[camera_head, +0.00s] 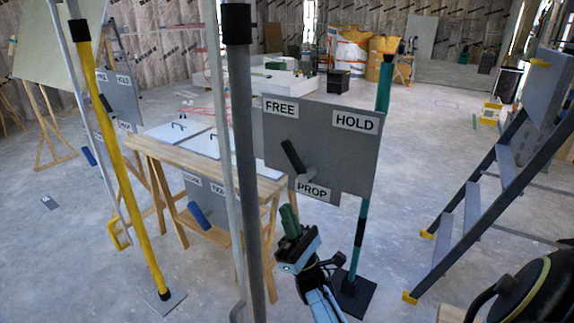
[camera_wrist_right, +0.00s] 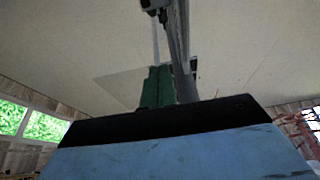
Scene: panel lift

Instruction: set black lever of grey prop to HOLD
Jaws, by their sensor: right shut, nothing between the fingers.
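The black lever (camera_head: 292,156) sits on a grey board (camera_head: 340,160) marked FREE, HOLD and PROP. It leans up and to the left, towards the FREE label (camera_head: 280,107) and away from the HOLD label (camera_head: 355,122). The grey prop (camera_head: 241,130) is an upright pole at the board's left edge. My right gripper (camera_head: 289,218) has green fingers, is shut and empty, and is below the lever, apart from it in the picture. Its fingers also show in the right wrist view (camera_wrist_right: 157,88), beside a dark pole. My left gripper is not in view.
A teal post (camera_head: 383,85) stands at the board's right edge on a dark foot. A yellow post (camera_head: 120,160) and a wooden table (camera_head: 150,150) are at left. A stepladder (camera_head: 475,205) stands at right. Bare floor lies between the board and stepladder.

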